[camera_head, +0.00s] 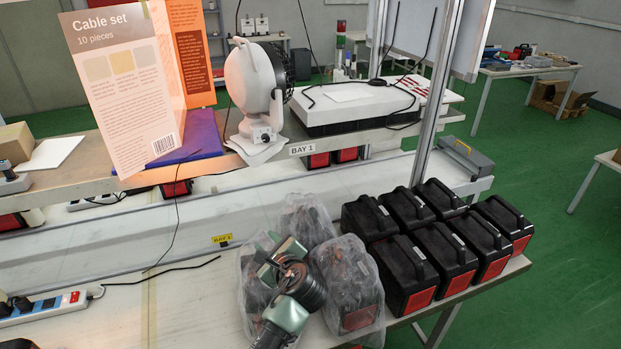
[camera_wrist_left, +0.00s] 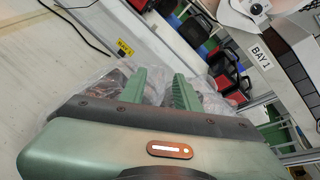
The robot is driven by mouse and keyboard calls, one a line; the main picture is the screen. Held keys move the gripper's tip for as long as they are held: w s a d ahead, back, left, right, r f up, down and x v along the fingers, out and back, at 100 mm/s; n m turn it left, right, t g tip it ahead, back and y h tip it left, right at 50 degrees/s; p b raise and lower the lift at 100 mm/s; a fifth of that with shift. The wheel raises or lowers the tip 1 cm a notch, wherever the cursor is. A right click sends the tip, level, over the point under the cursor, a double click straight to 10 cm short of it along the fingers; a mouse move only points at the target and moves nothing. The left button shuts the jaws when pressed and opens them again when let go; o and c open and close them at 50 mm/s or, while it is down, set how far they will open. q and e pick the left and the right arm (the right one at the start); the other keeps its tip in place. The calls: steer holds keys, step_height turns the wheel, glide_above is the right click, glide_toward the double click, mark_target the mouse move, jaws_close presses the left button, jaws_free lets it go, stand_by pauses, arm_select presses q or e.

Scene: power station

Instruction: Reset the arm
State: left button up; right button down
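My left gripper (camera_head: 278,257) is over the bagged items at the front middle of the bench. In the left wrist view its two green fingers (camera_wrist_left: 160,76) stand apart with nothing gripped between them. Clear plastic bags with dark and red contents (camera_head: 347,282) lie around and beneath it; one bag (camera_head: 306,222) is just behind it. I cannot tell whether the fingers touch the plastic. The bags also show behind the fingers in the left wrist view (camera_wrist_left: 92,82). My right gripper is not in view.
Several black and red boxes (camera_head: 408,274) stand right of the bags. A shelf behind holds a white fan-like device (camera_head: 252,85) and a white flat unit (camera_head: 365,103). A metal post (camera_head: 437,95) rises there. A power strip (camera_head: 45,305) lies left; the bench between is mostly clear.

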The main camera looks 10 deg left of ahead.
arm_select(q)
steer(key=s+f+n+g+h, duration=0.2)
steer(key=s+f+n, duration=0.3)
steer(key=s, duration=0.3)
steer(key=s+f+n+g+h, duration=0.2)
steer(key=s+f+n, duration=0.25)
steer(key=s, duration=0.35)
steer(key=s+d+r+n+g+h, duration=0.15)
steer(key=s+n, duration=0.35)
steer(key=s, duration=0.5)
steer(key=s+d+n+g+h, duration=0.1)
steer(key=s+d+n+h, duration=0.2)
steer(key=s+n, duration=0.45)
steer(key=s+f+m+g+b, duration=0.25)
steer(key=f+b, duration=0.35)
steer(key=f, duration=2.7)
steer(key=s+a+f+b, duration=0.3)
steer(key=s+f+b, duration=0.1)
steer(key=s+f, duration=1.3)
step_height(320, 180, down, 3)
steer(key=shift+f, duration=0.1)
steer(key=shift+a, duration=0.1)
